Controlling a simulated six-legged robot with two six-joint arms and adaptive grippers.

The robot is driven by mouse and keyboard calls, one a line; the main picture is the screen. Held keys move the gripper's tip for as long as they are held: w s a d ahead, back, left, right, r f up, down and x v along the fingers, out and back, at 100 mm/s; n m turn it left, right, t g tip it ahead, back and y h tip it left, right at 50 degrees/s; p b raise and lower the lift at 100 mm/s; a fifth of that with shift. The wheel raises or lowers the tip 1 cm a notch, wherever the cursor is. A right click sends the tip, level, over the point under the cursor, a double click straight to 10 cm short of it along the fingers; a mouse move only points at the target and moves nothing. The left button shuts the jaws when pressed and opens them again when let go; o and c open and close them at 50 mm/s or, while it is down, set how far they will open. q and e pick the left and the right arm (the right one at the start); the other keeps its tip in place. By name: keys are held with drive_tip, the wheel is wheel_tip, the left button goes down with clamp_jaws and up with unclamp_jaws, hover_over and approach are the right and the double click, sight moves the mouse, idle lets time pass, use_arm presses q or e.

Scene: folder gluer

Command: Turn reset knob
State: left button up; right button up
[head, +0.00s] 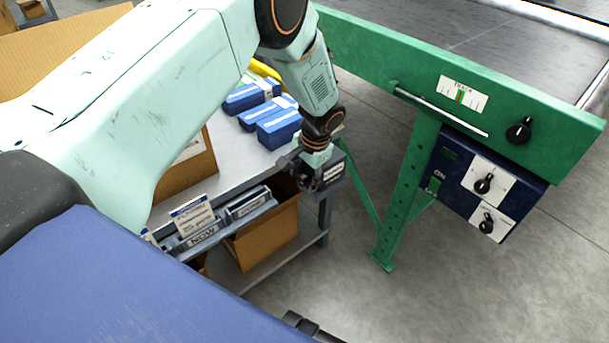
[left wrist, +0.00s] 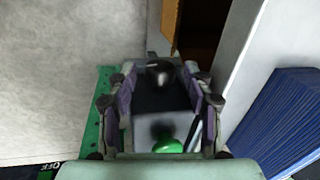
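A small dark box (head: 327,180) with a pale label sits at the near right corner of the grey table. In the left wrist view its face shows a black knob (left wrist: 158,72) and a green round part (left wrist: 168,146); no reset lettering is readable. My left gripper (head: 312,162) is directly above this box, pointing down. In the left wrist view the fingers of my left gripper (left wrist: 160,98) are spread apart, with the knob between them in the picture. Whether they touch it cannot be told. My right gripper does not show.
A green conveyor frame (head: 480,90) carries a black knob (head: 518,131) and a dark control box (head: 450,190) with two knobs. Blue boxes (head: 278,127) lie on the grey table (head: 232,160). A cardboard box (head: 265,240) is underneath. Open floor (head: 480,290) lies right.

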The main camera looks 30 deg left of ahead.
use_arm(q)
clamp_jaws()
drive_tip(key=shift+a+r+h+p, duration=0.15)
drive_tip(key=shift+h+p, duration=0.35)
drive_tip(key=shift+p, duration=0.35)
drive_tip(key=shift+g+h, duration=0.3)
drive_tip(key=shift+a+f+h, duration=0.1)
drive_tip(key=shift+f+h, duration=0.1)
drive_tip(key=shift+h, duration=0.3)
drive_tip(key=shift+g, duration=0.3)
drive_tip(key=shift+o, duration=0.6)
unclamp_jaws()
drive_tip(key=shift+w+r, duration=0.1)
